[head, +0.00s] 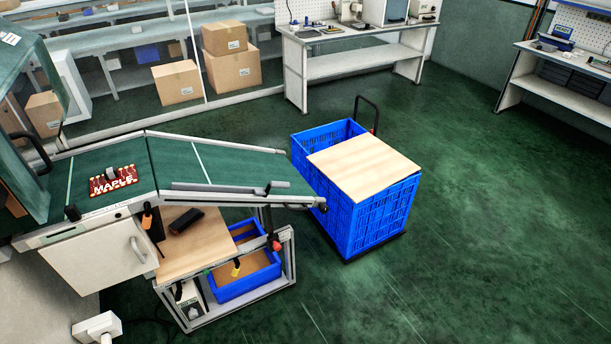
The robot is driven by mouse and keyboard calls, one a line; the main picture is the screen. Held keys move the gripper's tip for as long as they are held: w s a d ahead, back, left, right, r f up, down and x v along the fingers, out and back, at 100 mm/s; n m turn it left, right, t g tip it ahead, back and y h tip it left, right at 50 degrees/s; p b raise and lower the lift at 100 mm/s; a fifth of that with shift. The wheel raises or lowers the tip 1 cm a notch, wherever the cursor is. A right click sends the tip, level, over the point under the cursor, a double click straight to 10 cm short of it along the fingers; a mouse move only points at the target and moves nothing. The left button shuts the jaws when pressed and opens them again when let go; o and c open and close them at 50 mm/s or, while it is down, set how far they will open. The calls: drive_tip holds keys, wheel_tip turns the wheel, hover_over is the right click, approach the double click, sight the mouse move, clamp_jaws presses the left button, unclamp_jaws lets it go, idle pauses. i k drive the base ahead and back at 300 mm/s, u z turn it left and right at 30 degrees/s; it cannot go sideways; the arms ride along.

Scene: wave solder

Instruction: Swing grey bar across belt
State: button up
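The grey bar (220,187) is a long, thin rail at the front edge of the green belt's (215,164) sloping right section. It lies lengthwise along that edge, not across the belt. A small grey fitting (275,187) stands at its right end, near the belt's low end. I cannot make out my gripper in the head view.
A blue crate cart (375,215) with a wooden board (364,166) partly covering it stands at the belt's low end. Under the belt are a wooden shelf (200,250) and a blue bin (248,290). Green floor at right (490,230) is clear.

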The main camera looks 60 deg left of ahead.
sight(174, 186)
drive_tip(key=u, duration=0.15)
drive_tip(key=i, duration=0.3)
drive_tip(key=u, duration=4.05)
drive_tip(key=i, duration=1.5)
drive_tip(key=z, duration=0.05)
